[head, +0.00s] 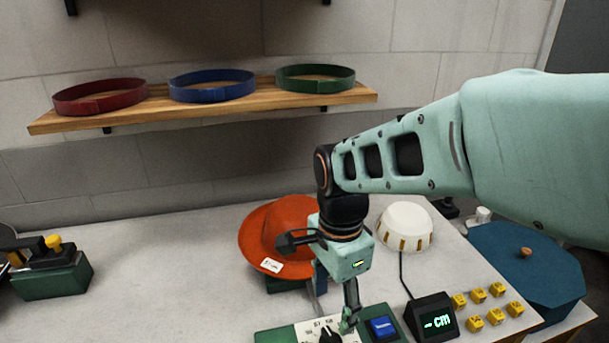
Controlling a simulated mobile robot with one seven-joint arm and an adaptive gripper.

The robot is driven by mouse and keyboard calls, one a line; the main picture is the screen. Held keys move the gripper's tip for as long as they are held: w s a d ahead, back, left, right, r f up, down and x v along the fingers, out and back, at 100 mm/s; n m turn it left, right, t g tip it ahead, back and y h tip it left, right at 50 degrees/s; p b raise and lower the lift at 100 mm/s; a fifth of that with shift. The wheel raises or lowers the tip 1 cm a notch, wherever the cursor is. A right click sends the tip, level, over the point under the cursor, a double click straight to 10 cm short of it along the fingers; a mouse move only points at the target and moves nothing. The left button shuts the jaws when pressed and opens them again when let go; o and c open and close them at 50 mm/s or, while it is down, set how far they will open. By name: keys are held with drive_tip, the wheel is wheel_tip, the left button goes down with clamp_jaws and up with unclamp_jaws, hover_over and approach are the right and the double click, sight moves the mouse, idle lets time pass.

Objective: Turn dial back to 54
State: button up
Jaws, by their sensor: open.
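The dial (330,335) is a dark knob on a pale plate with small printed marks, set in a green control panel (275,336) at the bottom edge of the head view. The marks are too small to read, and the panel's lower part is cut off. My gripper (336,321) points down over the panel, with its fingers around or just above the dial. It is open; I cannot tell whether a finger touches the knob. A blue button (382,327) sits just right of the dial.
An orange hat (270,236) with a tag lies behind my gripper. A white dome (405,226) is cabled to the display. Several yellow blocks (477,324) and a blue lidded box (525,270) are at right. Hat bands lie on a wooden shelf (230,106). The table's left middle is clear.

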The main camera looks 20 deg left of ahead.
sight(330, 336)
wheel_tip(330, 336, down, 11)
drive_tip(key=shift+s+r+b, duration=0.1)
drive_tip(key=shift+r+b, duration=0.1)
drive_tip(key=shift+b, duration=0.2)
drive_tip(key=c, duration=1.2)
drive_tip(key=shift+o, duration=0.2)
